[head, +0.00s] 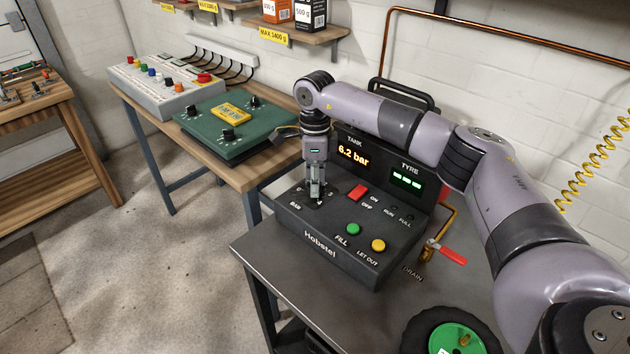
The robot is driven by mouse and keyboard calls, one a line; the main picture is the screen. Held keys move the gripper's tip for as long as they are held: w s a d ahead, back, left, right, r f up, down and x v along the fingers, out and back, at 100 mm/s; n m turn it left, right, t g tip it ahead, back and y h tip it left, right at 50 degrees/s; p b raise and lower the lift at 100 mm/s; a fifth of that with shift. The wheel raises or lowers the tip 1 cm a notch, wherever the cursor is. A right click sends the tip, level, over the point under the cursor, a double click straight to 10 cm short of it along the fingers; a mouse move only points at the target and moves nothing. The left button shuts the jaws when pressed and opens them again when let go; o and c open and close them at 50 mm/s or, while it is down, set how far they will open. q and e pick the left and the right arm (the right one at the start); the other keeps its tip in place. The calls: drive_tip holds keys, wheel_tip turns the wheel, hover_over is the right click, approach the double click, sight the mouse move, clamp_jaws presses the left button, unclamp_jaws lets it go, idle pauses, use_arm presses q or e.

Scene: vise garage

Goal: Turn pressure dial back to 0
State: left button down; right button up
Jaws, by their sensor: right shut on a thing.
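My right gripper (316,192) points straight down over the left part of the black Hobstel compressor panel (340,262). It is shut on the pressure dial, which sits on the dial plate marked BAR (296,204). The gripper hides most of the dial, so I cannot read where its pointer stands. The upright display (353,157) under TANK shows 6.2 bar in orange. The TYRE display (407,181) shows green dashes. My left gripper is not in view.
The panel also has a red ON/OFF switch (357,192), a green FILL button (353,229) and a yellow LET OUT button (378,245). A red drain lever (452,256) and a wheel (455,338) are to the right. A green box (236,125) stands on the wooden bench behind.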

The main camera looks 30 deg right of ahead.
drive_tip(key=shift+r, duration=0.1)
drive_tip(key=o, duration=1.2)
drive_tip(key=shift+c, duration=0.2)
wheel_tip(320, 180, up, 12)
drive_tip(key=shift+w+d, duration=0.2)
drive_tip(key=shift+w, duration=0.1)
